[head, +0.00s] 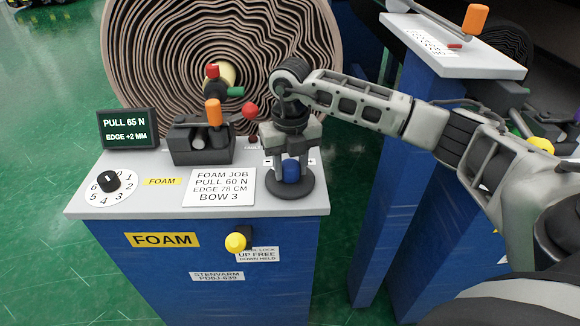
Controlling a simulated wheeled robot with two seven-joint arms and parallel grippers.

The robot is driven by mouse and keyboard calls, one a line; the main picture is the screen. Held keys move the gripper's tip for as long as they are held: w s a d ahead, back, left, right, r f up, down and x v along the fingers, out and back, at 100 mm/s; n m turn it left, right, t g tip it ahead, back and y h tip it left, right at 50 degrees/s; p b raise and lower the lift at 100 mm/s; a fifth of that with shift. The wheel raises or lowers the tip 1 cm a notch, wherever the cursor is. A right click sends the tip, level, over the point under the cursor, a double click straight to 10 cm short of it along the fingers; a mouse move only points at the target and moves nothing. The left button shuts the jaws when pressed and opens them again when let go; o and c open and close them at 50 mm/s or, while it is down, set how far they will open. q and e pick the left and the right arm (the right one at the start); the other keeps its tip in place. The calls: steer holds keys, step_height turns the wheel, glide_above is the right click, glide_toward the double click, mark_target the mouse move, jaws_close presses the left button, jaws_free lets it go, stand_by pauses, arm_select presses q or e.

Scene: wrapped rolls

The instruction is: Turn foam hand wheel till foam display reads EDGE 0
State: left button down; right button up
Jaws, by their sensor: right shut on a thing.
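The foam display (127,129) at the back left of the foam stand reads PULL 65 N and EDGE +2 MM. My left gripper is not in view.
A numbered dial (109,184), a card (219,187) reading PULL 60 N, EDGE 78 CM, BOW 3, and a dark lever block (200,145) share the top. A yellow knob (236,242) is on the front. A large roll (150,60) stands behind; another stand (455,55) is right.

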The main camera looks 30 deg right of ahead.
steer(key=n+b, duration=0.1)
steer(key=n, duration=0.6)
steer(key=shift+d+r, duration=0.1)
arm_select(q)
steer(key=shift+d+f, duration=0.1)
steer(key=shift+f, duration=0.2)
arm_select(e)
steer(key=shift+n, duration=0.3)
steer(key=o, duration=1)
